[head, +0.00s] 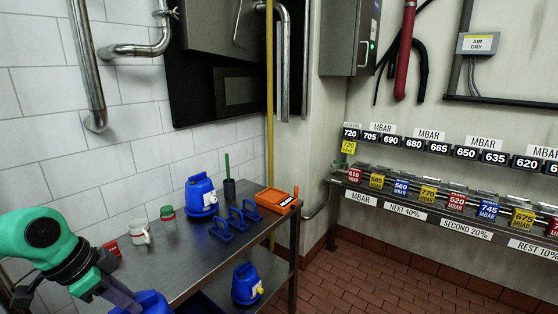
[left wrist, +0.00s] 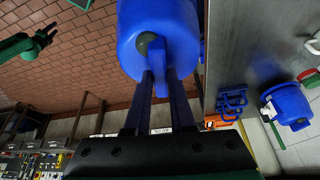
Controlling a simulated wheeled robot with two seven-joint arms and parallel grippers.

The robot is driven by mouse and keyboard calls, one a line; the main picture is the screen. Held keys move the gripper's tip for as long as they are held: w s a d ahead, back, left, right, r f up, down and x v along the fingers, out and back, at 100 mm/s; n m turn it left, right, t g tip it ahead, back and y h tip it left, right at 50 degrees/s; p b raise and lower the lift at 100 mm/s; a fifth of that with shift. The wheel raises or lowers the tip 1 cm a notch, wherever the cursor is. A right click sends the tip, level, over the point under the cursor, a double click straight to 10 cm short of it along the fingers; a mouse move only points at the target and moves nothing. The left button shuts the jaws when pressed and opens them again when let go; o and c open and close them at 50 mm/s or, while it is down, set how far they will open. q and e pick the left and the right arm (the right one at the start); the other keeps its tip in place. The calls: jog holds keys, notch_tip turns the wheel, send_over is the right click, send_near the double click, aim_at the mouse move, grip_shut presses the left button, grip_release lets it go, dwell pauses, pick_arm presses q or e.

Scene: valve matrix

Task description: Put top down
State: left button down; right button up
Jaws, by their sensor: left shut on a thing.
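My left gripper (head: 118,292) is shut on a blue round top (left wrist: 165,22) by the narrow blue handle on it. The top fills the upper middle of the left wrist view, and its edge shows at the bottom of the head view (head: 152,301). In the head view the held top is at the near edge of the steel table (head: 185,262); I cannot tell whether it touches anything. My right gripper (left wrist: 42,36) shows small at the upper left of the left wrist view, and its jaw state is unclear.
On the table are a blue pot-like unit (head: 201,196), blue handled brackets (head: 233,217), an orange box (head: 276,200), a white mug (head: 139,232) and a red-green jar (head: 167,213). Another blue unit (head: 246,284) stands on the lower shelf. A labelled rack (head: 450,205) lines the right wall.

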pick_arm(q)
jog(key=s+d+f, duration=0.1)
jog(key=d+f, duration=0.1)
jog(key=d, duration=0.4)
jog(key=s+d+f+m, duration=0.1)
jog(key=d+f, duration=0.1)
jog(key=d, duration=0.4)
jog(key=shift+s+d+f+m, duration=0.2)
jog(key=shift+s+f+m, duration=0.05)
jog(key=shift+m, duration=0.05)
dwell(1.3)
jog(key=shift+s, duration=0.1)
jog(key=shift+d, duration=0.1)
